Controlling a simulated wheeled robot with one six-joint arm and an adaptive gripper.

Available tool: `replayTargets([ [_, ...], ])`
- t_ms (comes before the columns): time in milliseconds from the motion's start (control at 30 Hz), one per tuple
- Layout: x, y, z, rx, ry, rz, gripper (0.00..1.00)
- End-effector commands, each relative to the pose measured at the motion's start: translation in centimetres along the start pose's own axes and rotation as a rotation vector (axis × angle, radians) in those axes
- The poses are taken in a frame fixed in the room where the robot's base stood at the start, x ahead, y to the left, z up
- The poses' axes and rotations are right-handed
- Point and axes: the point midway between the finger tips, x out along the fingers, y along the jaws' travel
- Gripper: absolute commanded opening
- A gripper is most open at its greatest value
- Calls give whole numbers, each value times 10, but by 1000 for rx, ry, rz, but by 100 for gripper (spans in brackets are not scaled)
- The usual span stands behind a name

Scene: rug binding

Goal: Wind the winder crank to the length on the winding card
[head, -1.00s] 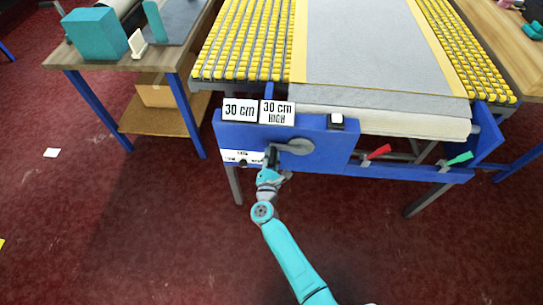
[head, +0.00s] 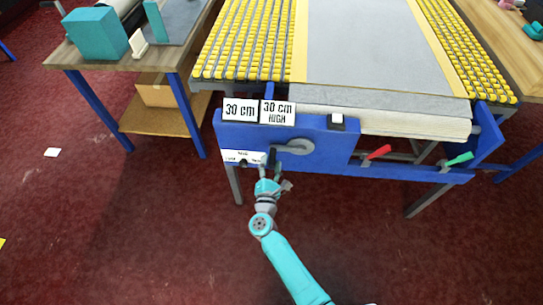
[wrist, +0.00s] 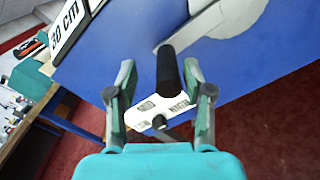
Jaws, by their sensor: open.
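The winder (head: 330,150) is a blue panel on the front of the machine. Its crank has a grey arm (head: 295,147) pointing left, with a black handle (head: 272,157) at its end. Two white cards stand on the panel's top: one reads "30 cm" (head: 239,110), the other "30 cm HIGH" (head: 277,113). My gripper (head: 269,173) is open just in front of the handle. In the wrist view, the black handle (wrist: 168,75) appears between my two spread fingers (wrist: 160,85), with neither visibly closed on it.
A white label plate (head: 235,156) with a dark knob is left of the crank; its words are partly unreadable. Red (head: 378,152) and green (head: 460,158) levers are on the right. A grey rug (head: 360,50) lies on the yellow roller bed. A side table (head: 150,60) stands left.

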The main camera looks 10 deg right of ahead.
Motion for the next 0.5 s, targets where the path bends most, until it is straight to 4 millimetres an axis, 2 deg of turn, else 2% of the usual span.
replayTargets([
  [33,-12,0,-1,-1,4,3,52],
  [200,-45,1,-1,0,2,4,52],
  [333,-63,2,0,0,2,4,52],
  [500,-76,2,0,-1,0,3,52],
])
